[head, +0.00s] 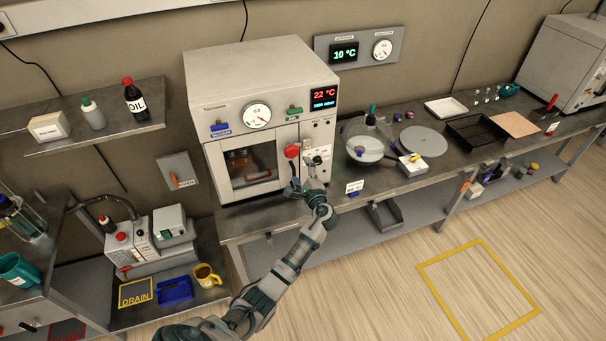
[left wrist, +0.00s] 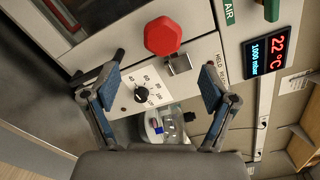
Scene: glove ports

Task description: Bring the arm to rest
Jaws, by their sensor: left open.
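My left arm (head: 272,285) reaches up from the bottom of the head view to the front of a white vacuum oven (head: 258,75). My left gripper (head: 303,183) is at the right side of the oven front, below the red knob (head: 292,152). In the left wrist view the gripper (left wrist: 160,90) is open, with nothing between its blue-padded fingers. The black dial (left wrist: 141,94) with its number scale shows between the fingers, and the red knob (left wrist: 163,36) is just beyond them. I cannot tell whether a finger touches the panel. The right gripper is not in view.
The oven door (head: 247,166) looks closed, and the display (head: 324,96) reads 22 °C. A glass desiccator (head: 365,140) stands on the bench right of the oven. A shelf (head: 95,128) with bottles is at left. Open floor (head: 400,300) lies in front.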

